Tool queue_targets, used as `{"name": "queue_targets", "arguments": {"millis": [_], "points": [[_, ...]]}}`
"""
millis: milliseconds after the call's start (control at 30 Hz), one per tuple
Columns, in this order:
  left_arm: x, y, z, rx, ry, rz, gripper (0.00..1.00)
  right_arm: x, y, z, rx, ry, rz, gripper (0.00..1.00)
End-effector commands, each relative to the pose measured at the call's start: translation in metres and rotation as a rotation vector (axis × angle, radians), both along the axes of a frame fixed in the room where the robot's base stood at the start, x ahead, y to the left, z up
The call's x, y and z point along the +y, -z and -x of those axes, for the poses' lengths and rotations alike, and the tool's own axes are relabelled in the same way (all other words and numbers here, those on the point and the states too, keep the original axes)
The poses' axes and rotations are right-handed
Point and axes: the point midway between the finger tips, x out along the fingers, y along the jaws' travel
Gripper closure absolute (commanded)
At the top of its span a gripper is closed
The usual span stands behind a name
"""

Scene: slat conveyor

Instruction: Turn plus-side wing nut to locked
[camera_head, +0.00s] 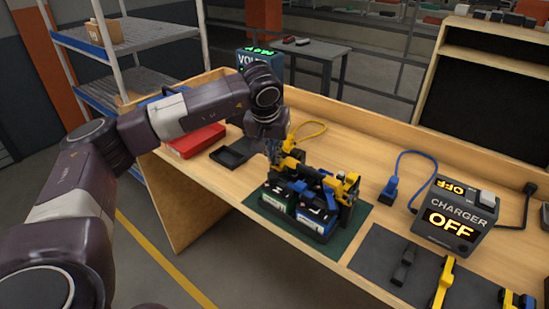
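A battery unit stands on a dark green mat (350,222) on the bench. It has a green-sided battery (276,205) and a blue-sided battery (316,218) side by side, with black and yellow clamp parts (346,187) above and behind them. The plus-side wing nut is too small to make out, and so is its position. My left gripper (274,152) points down at the back left of the unit, close to a yellow part (291,158). Its fingertips are small and partly merged with the unit, so their opening and any contact are unclear. My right gripper is out of view.
A charger (456,216) reading OFF stands at the right, with a blue plug (390,190) beside it. Tools lie on a dark grey mat (385,262). A yellow cable (312,129), black tray (236,153) and red case (194,141) lie behind and left.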

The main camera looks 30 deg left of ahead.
Motion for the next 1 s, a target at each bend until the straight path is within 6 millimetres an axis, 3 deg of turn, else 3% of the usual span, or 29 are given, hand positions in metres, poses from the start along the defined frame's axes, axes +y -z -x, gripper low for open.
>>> {"name": "queue_targets", "arguments": {"millis": [500, 1000], "points": [[0.0035, -0.0005, -0.0001, -0.003, 0.360, -0.001, 1.00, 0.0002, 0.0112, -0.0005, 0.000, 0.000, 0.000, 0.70], [0.0041, -0.0018, -0.0005, -0.004, 0.439, -0.001, 1.00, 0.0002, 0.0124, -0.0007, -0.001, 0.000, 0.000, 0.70]]}}
